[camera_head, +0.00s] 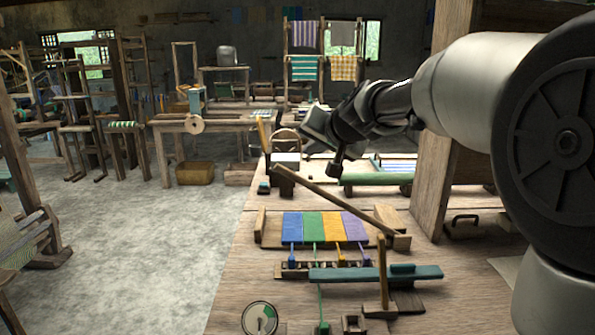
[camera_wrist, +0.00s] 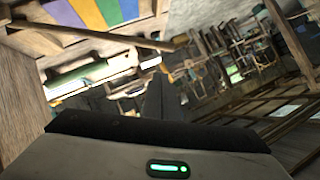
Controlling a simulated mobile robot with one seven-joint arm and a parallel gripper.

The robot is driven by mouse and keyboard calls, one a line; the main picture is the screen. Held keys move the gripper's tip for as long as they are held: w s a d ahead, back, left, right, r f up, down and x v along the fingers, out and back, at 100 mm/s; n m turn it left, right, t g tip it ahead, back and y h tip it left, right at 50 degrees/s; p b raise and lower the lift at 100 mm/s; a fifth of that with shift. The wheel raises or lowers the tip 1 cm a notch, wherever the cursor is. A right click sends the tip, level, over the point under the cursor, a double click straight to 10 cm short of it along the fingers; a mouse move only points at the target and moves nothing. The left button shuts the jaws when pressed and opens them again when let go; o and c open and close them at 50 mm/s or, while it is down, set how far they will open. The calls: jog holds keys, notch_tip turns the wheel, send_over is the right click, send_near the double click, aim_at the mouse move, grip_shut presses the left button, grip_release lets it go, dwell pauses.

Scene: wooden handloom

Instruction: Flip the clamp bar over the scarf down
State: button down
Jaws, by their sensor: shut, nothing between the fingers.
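The clamp bar (camera_head: 330,200) is a long wooden bar above the scarf, its far left end raised at a dark post and its near right end low by a wooden block. The scarf (camera_head: 325,228) has blue, green, orange and purple stripes and lies on a wooden board. My gripper (camera_head: 335,167) is shut and empty, just above and beyond the bar, apart from it as far as I can tell. In the wrist view the clamp bar (camera_wrist: 90,34) crosses the upper left, with the striped scarf (camera_wrist: 88,12) behind it.
A teal bar (camera_head: 370,273) and an upright wooden lever (camera_head: 383,275) stand in front of the scarf. A round dial (camera_head: 259,318) sits at the front edge. A thick wooden post (camera_head: 440,180) rises at right. A green roller (camera_head: 375,179) lies behind.

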jog(key=shift+w+d, duration=0.15)
jog(key=shift+w, duration=0.65)
jog(key=s+a+f+x, duration=0.1)
jog(key=x, duration=1.2)
jog(key=shift+s+f, duration=0.3)
jog(key=shift+f, duration=0.05)
jog(key=shift+a, duration=0.1)
